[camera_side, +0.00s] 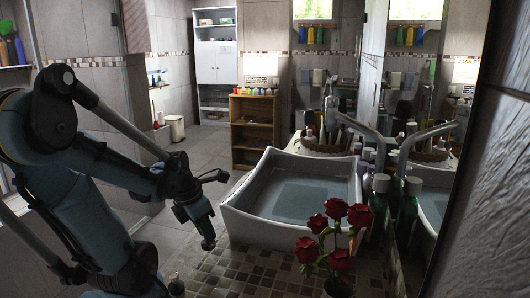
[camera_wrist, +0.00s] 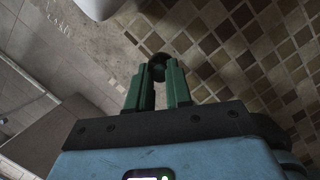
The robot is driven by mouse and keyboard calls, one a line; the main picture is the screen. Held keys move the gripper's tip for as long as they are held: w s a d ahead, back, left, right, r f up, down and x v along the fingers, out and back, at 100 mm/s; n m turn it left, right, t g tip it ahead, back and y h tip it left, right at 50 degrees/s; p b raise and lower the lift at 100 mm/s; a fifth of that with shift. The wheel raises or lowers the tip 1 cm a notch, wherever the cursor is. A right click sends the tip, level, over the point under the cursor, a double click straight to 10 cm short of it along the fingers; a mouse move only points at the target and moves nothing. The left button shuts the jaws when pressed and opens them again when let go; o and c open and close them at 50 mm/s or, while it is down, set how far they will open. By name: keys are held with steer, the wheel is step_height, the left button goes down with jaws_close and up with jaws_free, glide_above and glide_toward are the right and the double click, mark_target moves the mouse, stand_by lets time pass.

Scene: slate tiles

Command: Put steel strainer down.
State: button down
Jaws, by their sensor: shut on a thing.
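My gripper (camera_side: 207,236) points down over the mosaic-tiled counter beside the white basin, at its left front corner. In the wrist view, its two green fingers (camera_wrist: 158,80) are closed on a small dark, rounded thing (camera_wrist: 158,61), which I take to be the steel strainer. Only a small part of the strainer shows between and beyond the fingertips. In the side view it is too dark and small to make out clearly. I cannot tell whether it touches the tiles.
The white basin (camera_side: 240,218) holds water and stands right of my gripper. Red roses (camera_side: 336,209) stand in front of it, and bottles (camera_side: 379,205) line its right side. Brown mosaic tiles (camera_wrist: 240,50) are bare around the fingertips.

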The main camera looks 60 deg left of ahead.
steer(key=shift+f, duration=1.75)
steer(key=shift+f, duration=0.1)
steer(key=c, duration=1)
jaws_free()
steer(key=shift+c, duration=0.2)
